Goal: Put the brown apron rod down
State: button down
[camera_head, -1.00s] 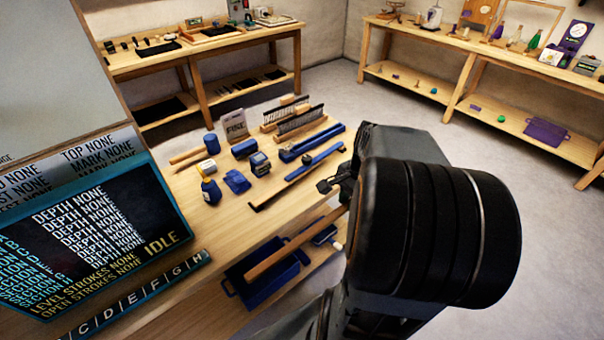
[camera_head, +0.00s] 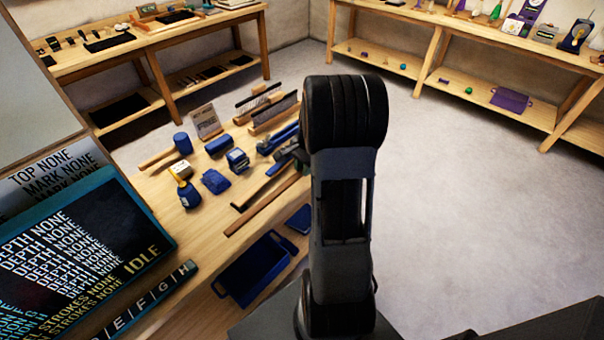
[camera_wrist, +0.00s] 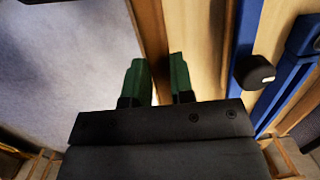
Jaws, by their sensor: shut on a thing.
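The brown apron rod (camera_head: 262,207) is a long thin wooden stick, slanting along the front edge of the table. I cannot tell whether it touches the tabletop or hangs just above it. In the wrist view the rod (camera_wrist: 151,28) runs between the two green fingers of my gripper (camera_wrist: 158,80), which is shut on it. In the head view my arm hides most of the gripper and the rod's far end.
On the table (camera_head: 160,190), a blue bar with a dark end (camera_head: 262,188) lies close behind the rod. Blue tools, a blue tape measure (camera_head: 237,160) and combs (camera_head: 272,112) stand farther back. A blue bin (camera_head: 252,270) sits on the shelf below. Open floor lies right.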

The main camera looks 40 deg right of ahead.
aim_at(302, 180)
jog(key=shift+w+d+f, duration=0.15)
jog(key=shift+w+f, duration=0.4)
jog(key=shift+f, duration=0.2)
jog(key=shift+w+f, duration=0.1)
jog(key=shift+f, duration=1.45)
jog(key=c, duration=1)
grip_release()
jog(key=shift+f, duration=0.1)
